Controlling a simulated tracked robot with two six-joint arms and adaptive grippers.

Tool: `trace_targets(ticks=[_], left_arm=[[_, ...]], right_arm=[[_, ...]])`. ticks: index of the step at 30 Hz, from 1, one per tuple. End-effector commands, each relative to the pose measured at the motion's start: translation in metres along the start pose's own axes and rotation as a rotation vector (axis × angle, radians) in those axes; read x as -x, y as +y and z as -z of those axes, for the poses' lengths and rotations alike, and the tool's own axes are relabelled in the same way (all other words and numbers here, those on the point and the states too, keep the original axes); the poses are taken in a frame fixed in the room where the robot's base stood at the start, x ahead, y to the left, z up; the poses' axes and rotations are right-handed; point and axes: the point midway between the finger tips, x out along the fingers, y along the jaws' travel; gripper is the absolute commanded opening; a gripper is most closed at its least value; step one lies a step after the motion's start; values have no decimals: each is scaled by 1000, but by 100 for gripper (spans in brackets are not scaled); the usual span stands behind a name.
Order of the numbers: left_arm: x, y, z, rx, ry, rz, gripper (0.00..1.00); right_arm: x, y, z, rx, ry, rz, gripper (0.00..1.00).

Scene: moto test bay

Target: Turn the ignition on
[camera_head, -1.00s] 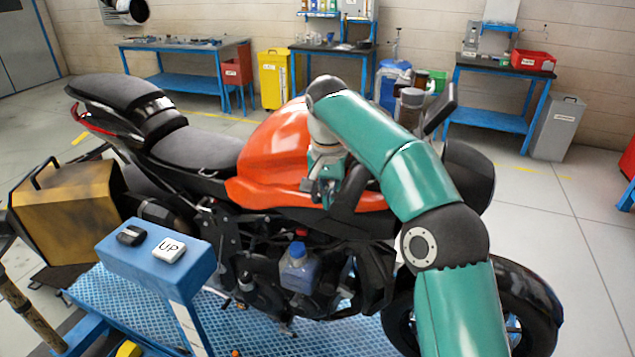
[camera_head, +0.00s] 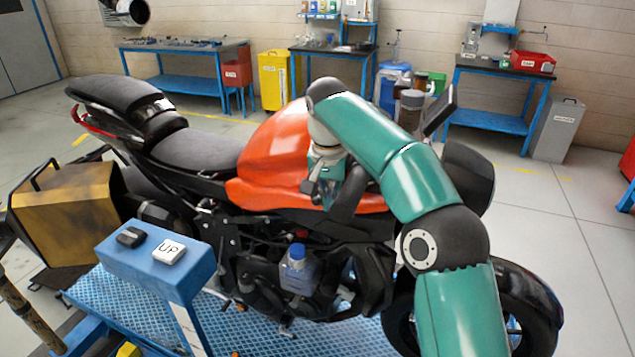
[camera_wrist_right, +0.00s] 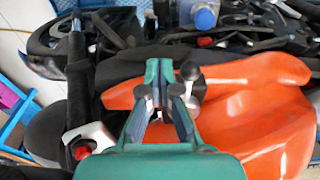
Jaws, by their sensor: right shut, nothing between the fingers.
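The motorcycle (camera_head: 275,150) stands on a blue platform, with an orange tank and black seat. My right arm reaches over its front. My right gripper (camera_head: 316,190) is at the front of the tank; its jaws are shut with nothing between them. In the right wrist view, the fingertips (camera_wrist_right: 162,92) are beside a small dark round part (camera_wrist_right: 190,70), which may belong to the ignition; I cannot tell whether they touch. A red button (camera_wrist_right: 82,152) shows on a pale housing beside the dark handlebar. No key is clearly recognisable. My left gripper is out of view.
A blue stand (camera_head: 160,265) with a black button and a white "UP" button is in front of the motorcycle. A yellow-black side case (camera_head: 65,220) is at the rear. A blue-capped bottle (camera_head: 297,268) is by the engine. Workbenches and bins line the back wall.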

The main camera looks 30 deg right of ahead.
Motion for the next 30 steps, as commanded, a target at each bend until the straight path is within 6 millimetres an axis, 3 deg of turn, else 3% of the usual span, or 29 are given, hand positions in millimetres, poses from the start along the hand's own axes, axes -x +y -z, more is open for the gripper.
trace_targets(ticks=[30], left_arm=[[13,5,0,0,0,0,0]], right_arm=[[1,-15,-6,2,-1,0,0]])
